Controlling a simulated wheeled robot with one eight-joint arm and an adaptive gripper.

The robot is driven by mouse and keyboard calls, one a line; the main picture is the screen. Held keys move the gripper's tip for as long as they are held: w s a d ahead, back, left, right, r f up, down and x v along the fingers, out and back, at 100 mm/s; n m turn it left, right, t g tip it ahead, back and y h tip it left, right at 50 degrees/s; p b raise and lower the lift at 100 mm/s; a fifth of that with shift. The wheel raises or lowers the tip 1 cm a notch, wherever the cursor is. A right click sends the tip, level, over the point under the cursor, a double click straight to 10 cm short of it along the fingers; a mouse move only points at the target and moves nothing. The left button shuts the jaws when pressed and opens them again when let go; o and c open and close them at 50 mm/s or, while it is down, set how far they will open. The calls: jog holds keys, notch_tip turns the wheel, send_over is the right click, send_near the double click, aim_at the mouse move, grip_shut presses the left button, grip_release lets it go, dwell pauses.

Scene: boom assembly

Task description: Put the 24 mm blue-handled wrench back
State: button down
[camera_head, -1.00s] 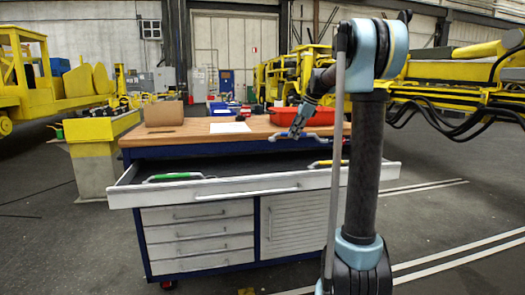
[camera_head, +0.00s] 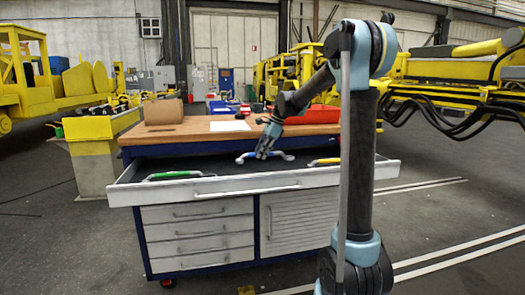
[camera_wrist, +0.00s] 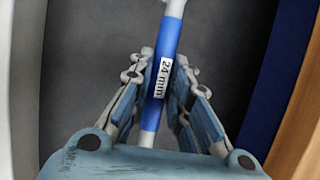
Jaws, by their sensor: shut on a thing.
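The blue-handled wrench (camera_wrist: 160,72) is between the fingers of my gripper (camera_wrist: 160,100) in the wrist view, its label reading "24 mm". My gripper is shut on its handle. In the head view my gripper (camera_head: 264,153) holds the wrench (camera_head: 284,156) level over the open drawer (camera_head: 215,185), between a green-handled wrench (camera_head: 175,175) at the left and a yellow-handled wrench (camera_head: 325,162) at the right. In the wrist view the dark drawer floor (camera_wrist: 90,50) shows below the wrench. The wrench's ends are partly cut off in the wrist view.
The wooden worktop (camera_head: 190,133) behind the drawer carries a cardboard box (camera_head: 163,112), a white sheet (camera_head: 229,126) and a red tray (camera_head: 315,114). The drawer's middle shows dark bare floor. Yellow machinery stands at both sides.

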jog(key=shift+f, duration=3.15)
jog(key=c, duration=1.4)
grip_release()
jog(key=shift+r, duration=0.1)
jog(key=w+v, duration=0.1)
jog(key=v, duration=1)
jog(key=s+d+f+n+h, duration=0.1)
jog(key=s+d+n, duration=0.35)
jog(key=s, duration=0.75)
jog(key=s+d+f+n+h, duration=0.1)
jog(key=s+d+f+n, duration=0.2)
jog(key=s, duration=0.6)
jog(key=s+d+f+n+t+h, duration=0.1)
jog(key=s+d+f+n, duration=0.2)
jog(key=s+d+f, duration=0.4)
jog(key=s+d+f+n+h, duration=0.1)
jog(key=s+d+f+n, duration=0.3)
jog(key=s+f, duration=0.6)
jog(key=shift+s+d+f+h, duration=0.2)
jog(key=shift+s+d, duration=0.15)
jog(key=shift+s, duration=0.4)
jog(key=shift+s+d+f+h, duration=0.1)
jog(key=shift+s+d+h, duration=0.15)
jog(key=shift+s, duration=0.5)
